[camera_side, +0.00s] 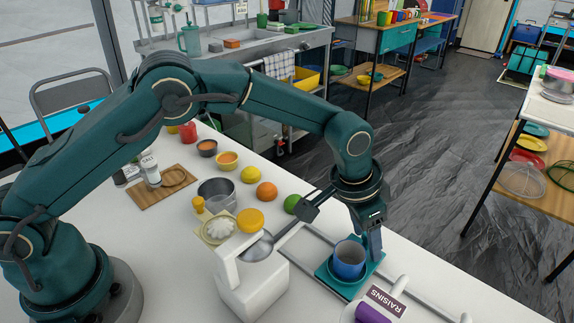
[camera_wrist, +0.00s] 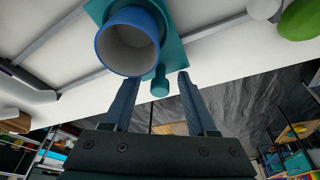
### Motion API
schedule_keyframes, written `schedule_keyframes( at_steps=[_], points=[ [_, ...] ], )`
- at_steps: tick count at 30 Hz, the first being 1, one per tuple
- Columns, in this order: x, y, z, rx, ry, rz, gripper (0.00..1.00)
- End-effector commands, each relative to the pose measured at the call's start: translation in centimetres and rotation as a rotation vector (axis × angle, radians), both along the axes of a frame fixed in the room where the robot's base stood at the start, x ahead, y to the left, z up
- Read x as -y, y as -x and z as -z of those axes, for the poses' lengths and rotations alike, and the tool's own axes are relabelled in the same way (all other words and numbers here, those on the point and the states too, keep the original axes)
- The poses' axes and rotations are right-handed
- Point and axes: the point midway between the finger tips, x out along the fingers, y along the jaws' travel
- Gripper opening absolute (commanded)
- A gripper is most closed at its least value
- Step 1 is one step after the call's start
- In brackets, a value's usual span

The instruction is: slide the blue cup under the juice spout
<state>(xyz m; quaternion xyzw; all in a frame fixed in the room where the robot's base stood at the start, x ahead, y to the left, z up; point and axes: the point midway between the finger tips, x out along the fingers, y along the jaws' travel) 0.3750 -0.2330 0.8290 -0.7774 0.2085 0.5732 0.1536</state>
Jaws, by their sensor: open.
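The blue cup (camera_side: 348,260) stands upright on a teal sliding plate (camera_side: 335,284) between two grey rails. In the wrist view the cup (camera_wrist: 128,42) shows its open, empty-looking mouth. A teal knob (camera_wrist: 160,82) sticks out from the plate's edge. My gripper (camera_side: 374,254) points down at the plate's right edge, beside the cup. It is open; in the wrist view its fingers (camera_wrist: 156,80) are either side of the knob's line, with visible gaps. Contact cannot be told. A white juicer (camera_side: 252,288) stands left of the cup; its spout is not clearly visible.
A raisins packet (camera_side: 385,302) lies right of the plate near the front. An orange (camera_side: 266,191), a lime (camera_side: 292,203), a lemon (camera_side: 251,174) and a metal pot (camera_side: 217,195) stand behind the juicer. The rails (camera_side: 430,300) run along the white counter.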

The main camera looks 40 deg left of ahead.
Motion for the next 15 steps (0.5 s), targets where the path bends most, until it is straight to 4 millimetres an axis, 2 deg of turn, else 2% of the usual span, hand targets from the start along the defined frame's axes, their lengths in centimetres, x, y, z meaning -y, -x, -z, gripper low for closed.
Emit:
schedule_keyframes(
  at_steps=[7, 9, 11, 12, 15],
  points=[
    [0.00, 0.00, 0.05, 0.000, 0.000, 0.000, 0.57],
    [0.00, 0.01, 0.04, 0.000, 0.000, 0.000, 0.31],
    [0.00, 0.00, 0.04, 0.000, 0.000, 0.000, 0.08],
    [0.00, 0.00, 0.03, 0.000, 0.000, 0.000, 0.00],
    [0.00, 0.00, 0.03, 0.000, 0.000, 0.000, 0.00]
  ],
)
